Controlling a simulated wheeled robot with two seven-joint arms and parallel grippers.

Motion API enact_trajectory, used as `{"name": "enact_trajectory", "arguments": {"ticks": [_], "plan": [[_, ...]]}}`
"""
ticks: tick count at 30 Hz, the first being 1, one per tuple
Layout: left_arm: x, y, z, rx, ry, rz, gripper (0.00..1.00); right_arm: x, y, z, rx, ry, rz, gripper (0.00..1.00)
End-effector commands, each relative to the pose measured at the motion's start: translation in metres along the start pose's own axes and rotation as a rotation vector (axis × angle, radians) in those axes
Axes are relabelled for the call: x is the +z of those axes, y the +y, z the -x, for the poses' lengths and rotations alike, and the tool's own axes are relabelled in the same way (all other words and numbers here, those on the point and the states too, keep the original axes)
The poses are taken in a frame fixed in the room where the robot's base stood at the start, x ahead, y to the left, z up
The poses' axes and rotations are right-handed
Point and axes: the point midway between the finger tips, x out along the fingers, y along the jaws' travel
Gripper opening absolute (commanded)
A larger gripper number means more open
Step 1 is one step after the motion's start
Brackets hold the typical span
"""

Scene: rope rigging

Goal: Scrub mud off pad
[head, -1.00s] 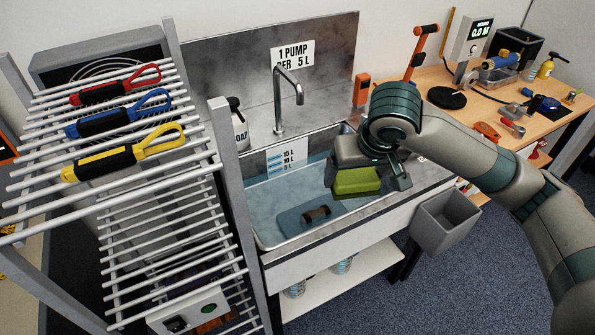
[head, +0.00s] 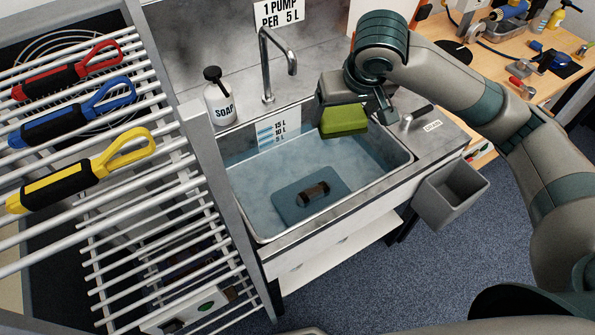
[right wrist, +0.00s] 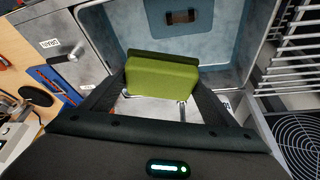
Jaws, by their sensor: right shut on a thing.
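A flat blue-grey pad (head: 290,208) lies in the sink's blue water. A small dark brown patch or lump (head: 313,193) is on its middle; I cannot tell which. The brown spot also shows in the right wrist view (right wrist: 182,16). My right gripper (head: 350,117) is shut on a green sponge (head: 343,121) and holds it above the sink's back right part, apart from the pad. The sponge sits between the fingers in the right wrist view (right wrist: 162,76). My left gripper is not in view.
The metal sink (head: 408,161) has a soap bottle (head: 220,104) and a tap (head: 267,75) behind it. A rack (head: 215,170) with red, blue and yellow-handled tools stands at left. A grey bin (head: 450,195) hangs at the front right. A wooden bench (head: 555,88) stands beyond.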

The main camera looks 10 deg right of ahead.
Motion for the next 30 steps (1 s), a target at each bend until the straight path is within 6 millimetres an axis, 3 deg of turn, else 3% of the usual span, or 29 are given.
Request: {"name": "enact_trajectory", "arguments": {"ticks": [5,11,20,30], "plan": [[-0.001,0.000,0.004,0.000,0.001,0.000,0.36,0.000,-0.003,-0.002,-0.008,-0.002,0.019,0.63],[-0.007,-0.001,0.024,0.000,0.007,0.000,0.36,-0.001,-0.018,-0.016,-0.058,-0.006,0.137,0.63],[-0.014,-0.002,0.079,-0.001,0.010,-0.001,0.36,0.013,-0.059,-0.070,-0.212,-0.010,0.499,0.63],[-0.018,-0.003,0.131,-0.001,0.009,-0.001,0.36,0.058,-0.091,-0.135,-0.375,-0.005,0.897,0.63]]}}
